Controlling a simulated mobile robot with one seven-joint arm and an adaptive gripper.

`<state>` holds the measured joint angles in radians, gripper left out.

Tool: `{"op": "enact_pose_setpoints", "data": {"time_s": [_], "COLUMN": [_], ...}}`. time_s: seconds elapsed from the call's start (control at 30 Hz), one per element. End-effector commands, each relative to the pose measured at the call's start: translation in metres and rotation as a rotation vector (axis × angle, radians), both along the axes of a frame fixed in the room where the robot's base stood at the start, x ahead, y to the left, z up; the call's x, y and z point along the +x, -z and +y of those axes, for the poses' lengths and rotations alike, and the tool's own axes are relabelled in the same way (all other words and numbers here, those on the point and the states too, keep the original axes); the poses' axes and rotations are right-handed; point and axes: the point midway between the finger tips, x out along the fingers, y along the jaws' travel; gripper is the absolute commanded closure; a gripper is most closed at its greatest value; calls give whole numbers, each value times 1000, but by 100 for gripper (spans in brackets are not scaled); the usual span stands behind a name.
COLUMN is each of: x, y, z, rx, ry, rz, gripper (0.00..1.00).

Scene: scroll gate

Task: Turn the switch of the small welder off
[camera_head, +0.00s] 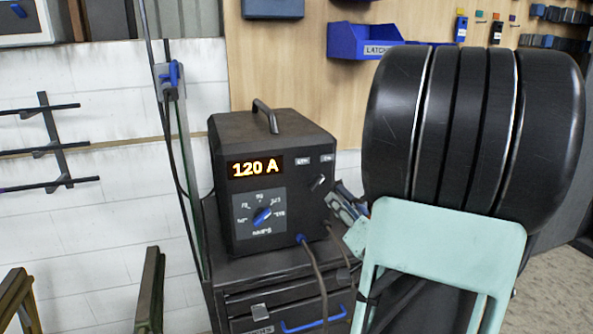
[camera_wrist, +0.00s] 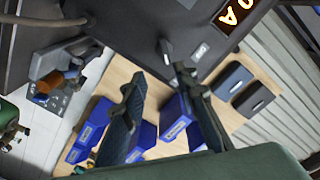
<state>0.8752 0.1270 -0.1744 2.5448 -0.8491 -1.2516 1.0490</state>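The small welder (camera_head: 225,200) is a dark box with a top handle. Its display (camera_head: 254,168) is lit and reads 120 A. A blue-pointer dial (camera_head: 262,216) sits below the display. The small lever switch (camera_head: 317,183) is at the right of the front face, under two small labels. In the wrist view, the switch (camera_wrist: 167,51) shows as a short grey lever on the dark panel, just beyond my fingertips. My gripper (camera_wrist: 160,77) is open, with nothing visible between its fingers. In the head view, my gripper (camera_head: 336,201) is partly hidden and lies right of and below the switch.
The welder stands on a dark drawer cabinet (camera_head: 240,273) with a blue handle. Cables hang from its lower front. Blue bins (camera_head: 362,42) are on the wooden wall panel behind. A wall rack (camera_head: 45,148) is at left. My arm covers much of the right side.

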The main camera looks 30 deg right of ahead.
Motion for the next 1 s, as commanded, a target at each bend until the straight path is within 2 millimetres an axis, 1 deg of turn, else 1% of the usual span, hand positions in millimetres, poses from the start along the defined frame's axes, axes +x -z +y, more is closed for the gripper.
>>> {"op": "enact_pose_setpoints", "data": {"time_s": [0.03,0.1,0.23,0.37,0.5,0.7,0.83,1.0], "x": [-4,-6,0,19,47,79,92,98], "y": [-4,-5,-5,-5,-5,-5,-5,-5], "z": [-1,0,0,-4,-10,-19,-22,-24], "rx": [5,8,10,11,12,10,10,11], "ry": [-5,-13,-21,-24,-23,-21,-21,-18], "rz": [-5,-10,-13,-14,-13,-12,-12,-13], "gripper": [73,73,73,73,73,73,73,73]}}
